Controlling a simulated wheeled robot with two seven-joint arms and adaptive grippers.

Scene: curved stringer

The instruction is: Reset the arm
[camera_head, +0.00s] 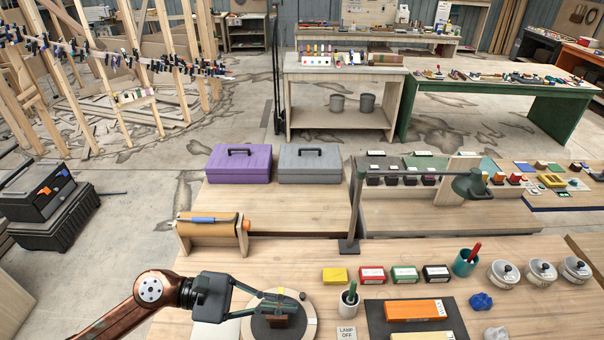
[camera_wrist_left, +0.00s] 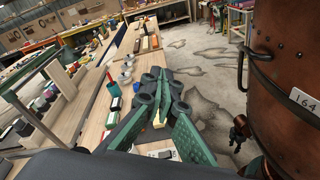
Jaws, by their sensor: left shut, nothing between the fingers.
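My left arm (camera_head: 130,308) comes in from the lower left of the head view. Its gripper (camera_head: 288,306) points right above the front workbench (camera_head: 200,262), with the green fingers closed together and nothing between them.
A green lamp (camera_head: 472,186) rises behind. A roll holder (camera_head: 212,235) and purple toolbox (camera_head: 240,164) stand farther back. Bare bench lies between roll holder and boxes.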

